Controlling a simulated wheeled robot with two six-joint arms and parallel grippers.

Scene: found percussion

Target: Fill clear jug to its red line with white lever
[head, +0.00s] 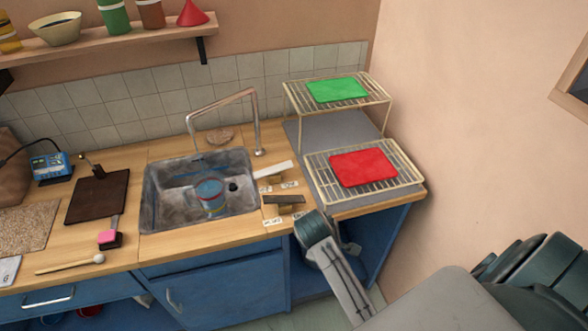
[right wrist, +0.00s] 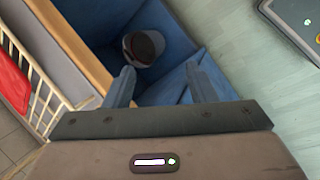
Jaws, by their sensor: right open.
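The clear jug (head: 212,196) stands in the metal sink (head: 160,212), under the spout of the tap (head: 222,103). It looks bluish with a reddish mark; its fill level is too small to read. No water stream shows. The white lever (head: 274,170) lies on the counter right of the sink, behind a dark lever (head: 284,199). My right arm reaches in from below, near the counter's front edge, right of the levers. In the right wrist view my right gripper (right wrist: 160,78) is open and empty, its fingers apart. My left gripper is out of view.
Small white labels (head: 290,184) lie by the levers. A wire rack with a red mat (head: 363,168) and a higher one with a green mat (head: 337,90) stand at right. A dark cup (right wrist: 143,46) sits in the blue open cabinet below. A brown board (head: 97,197) lies left.

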